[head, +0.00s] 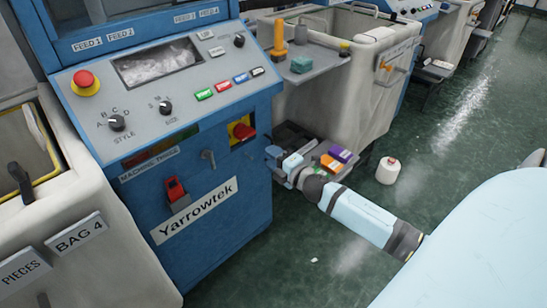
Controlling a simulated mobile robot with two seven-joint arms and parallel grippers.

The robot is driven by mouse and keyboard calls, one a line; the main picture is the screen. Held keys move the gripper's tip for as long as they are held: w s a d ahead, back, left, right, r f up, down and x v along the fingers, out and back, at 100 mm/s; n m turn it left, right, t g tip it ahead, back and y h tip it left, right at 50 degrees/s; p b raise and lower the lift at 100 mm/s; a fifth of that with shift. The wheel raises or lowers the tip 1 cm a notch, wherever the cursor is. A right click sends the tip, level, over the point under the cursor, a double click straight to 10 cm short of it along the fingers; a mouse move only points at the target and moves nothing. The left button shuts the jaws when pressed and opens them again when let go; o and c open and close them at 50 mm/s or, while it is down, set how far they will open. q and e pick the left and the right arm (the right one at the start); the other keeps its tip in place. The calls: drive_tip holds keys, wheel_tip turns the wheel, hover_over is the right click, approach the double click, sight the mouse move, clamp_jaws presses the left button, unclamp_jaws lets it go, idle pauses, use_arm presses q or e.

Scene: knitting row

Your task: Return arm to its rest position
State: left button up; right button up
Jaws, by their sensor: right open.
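My right arm (358,216) reaches in from the right, stretched toward the blue Yarrowtek machine (250,184). My right gripper (271,157) is open, with its fingers pointing left near the machine's right front edge. It appears empty. The red rotary switch on its yellow plate (242,131) is just left of the fingertips; I cannot tell the exact gap. My left gripper is not in view.
A tray (342,174) with purple and orange boxes lies behind my right gripper. A grey bin (336,103) is behind. The floor at front centre is mostly clear.

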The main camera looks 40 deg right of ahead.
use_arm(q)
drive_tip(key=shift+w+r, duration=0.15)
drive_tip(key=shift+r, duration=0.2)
